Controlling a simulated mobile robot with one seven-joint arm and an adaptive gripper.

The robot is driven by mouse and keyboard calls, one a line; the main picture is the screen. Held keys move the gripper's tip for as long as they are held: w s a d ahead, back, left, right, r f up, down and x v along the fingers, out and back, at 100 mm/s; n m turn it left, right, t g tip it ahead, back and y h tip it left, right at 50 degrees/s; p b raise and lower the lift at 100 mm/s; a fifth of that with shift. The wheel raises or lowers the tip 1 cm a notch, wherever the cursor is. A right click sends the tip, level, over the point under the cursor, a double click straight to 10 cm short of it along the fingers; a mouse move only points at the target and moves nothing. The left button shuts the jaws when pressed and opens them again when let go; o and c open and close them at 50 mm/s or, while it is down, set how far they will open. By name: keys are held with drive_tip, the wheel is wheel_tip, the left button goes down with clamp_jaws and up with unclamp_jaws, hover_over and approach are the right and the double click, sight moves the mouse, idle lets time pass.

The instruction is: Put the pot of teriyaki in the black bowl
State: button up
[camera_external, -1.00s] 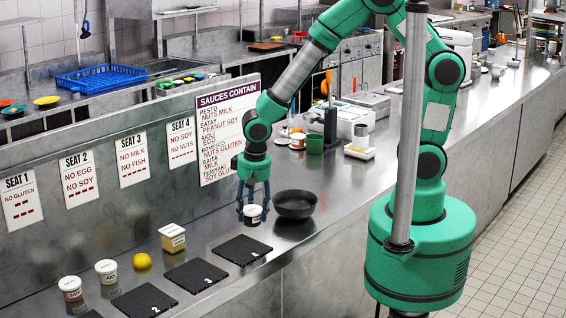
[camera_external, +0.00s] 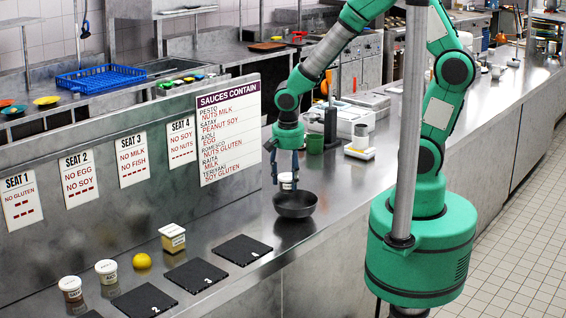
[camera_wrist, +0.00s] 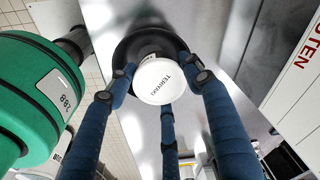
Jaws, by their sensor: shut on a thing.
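The pot of teriyaki (camera_external: 287,180) is a small white-lidded pot. Its lid, with lettering that reads as teriyaki, faces the camera in the wrist view (camera_wrist: 160,82). My gripper (camera_external: 286,176) is shut on the pot, with its blue fingers around it. The black bowl (camera_external: 295,205) stands on the steel counter. In the outside view the pot is over the bowl's far side, above the rim. In the wrist view the dark bowl (camera_wrist: 128,50) shows behind the pot, which hides part of it.
Black numbered slates (camera_external: 243,250) lie along the counter's front. A sauce sign (camera_external: 230,130) stands behind. A green mug (camera_external: 315,144) is beyond the bowl.

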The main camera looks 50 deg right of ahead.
drive_tip(key=shift+s+d+r+m, duration=0.15)
drive_tip(key=shift+d+m, duration=0.1)
drive_tip(key=shift+d, duration=0.25)
drive_tip(key=shift+s+d+r+m, duration=0.1)
drive_tip(key=shift+d+m, duration=0.1)
drive_tip(key=shift+d, duration=0.3)
drive_tip(key=shift+s+d+r+m, duration=0.15)
drive_tip(key=shift+d+m, duration=0.1)
drive_tip(key=shift+d, duration=0.25)
approach(295, 200)
drive_tip(key=shift+s+a+f+b, duration=0.2)
drive_tip(key=shift+s+a+f, duration=0.6)
drive_tip(key=shift+a, duration=0.2)
drive_tip(key=shift+s+a+f+b, duration=0.15)
drive_tip(key=shift+s+a+f, duration=0.55)
drive_tip(key=shift+a, duration=0.25)
drive_tip(key=shift+f, duration=0.15)
drive_tip(key=shift+f+b, duration=0.3)
drive_tip(key=shift+f, duration=1.45)
drive_tip(key=shift+f, duration=0.2)
drive_tip(key=o, duration=1.2)
drive_tip(key=shift+r, duration=0.15)
